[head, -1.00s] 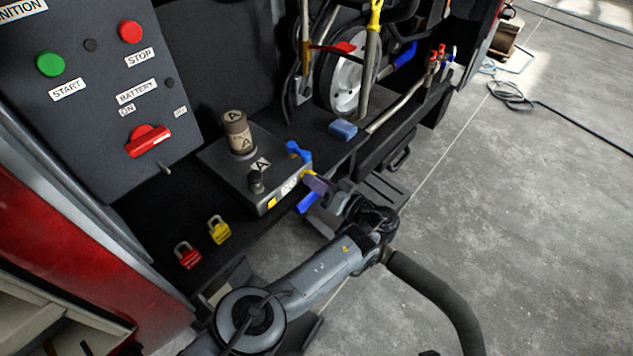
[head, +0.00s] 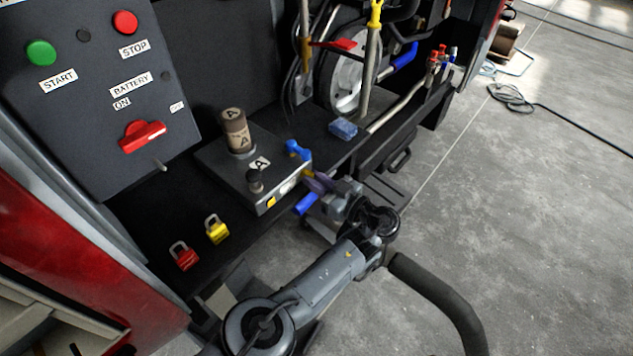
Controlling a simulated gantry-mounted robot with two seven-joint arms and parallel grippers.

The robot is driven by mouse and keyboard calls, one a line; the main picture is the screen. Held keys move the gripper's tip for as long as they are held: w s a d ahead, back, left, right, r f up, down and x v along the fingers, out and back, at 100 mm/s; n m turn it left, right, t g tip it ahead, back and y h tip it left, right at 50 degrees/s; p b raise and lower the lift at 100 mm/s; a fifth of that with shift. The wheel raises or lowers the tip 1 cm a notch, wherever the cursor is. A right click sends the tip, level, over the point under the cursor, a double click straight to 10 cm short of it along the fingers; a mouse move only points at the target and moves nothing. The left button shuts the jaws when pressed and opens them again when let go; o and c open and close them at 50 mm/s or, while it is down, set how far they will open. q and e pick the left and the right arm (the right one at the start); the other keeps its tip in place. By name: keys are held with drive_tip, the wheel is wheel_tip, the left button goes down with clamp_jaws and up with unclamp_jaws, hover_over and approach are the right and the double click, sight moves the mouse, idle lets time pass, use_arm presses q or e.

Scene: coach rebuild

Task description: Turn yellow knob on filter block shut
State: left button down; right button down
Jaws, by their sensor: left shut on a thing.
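The filter block (head: 228,170) is a dark grey box on the black shelf, with a brown canister marked A (head: 236,130) and a small black knob (head: 255,182) on top. The yellow knob (head: 308,174) is on its right front face, mostly hidden by my gripper. My left gripper (head: 318,183) reaches the knob from the lower right and is shut on it. A blue handle (head: 297,150) is at the block's right corner, and another blue piece (head: 305,204) shows just below my gripper. My right gripper is not in view.
A red padlock (head: 183,256) and a yellow padlock (head: 216,229) lie left of the block on the shelf. A blue sponge-like block (head: 343,129) lies behind it. The control panel (head: 100,90) stands at left. The floor at right is mostly clear.

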use_arm(q)
drive_tip(key=shift+a+f, duration=0.15)
drive_tip(key=shift+f, duration=0.05)
drive_tip(key=c, duration=1.4)
unclamp_jaws()
drive_tip(key=shift+w+r, duration=0.1)
drive_tip(key=shift+r, duration=0.05)
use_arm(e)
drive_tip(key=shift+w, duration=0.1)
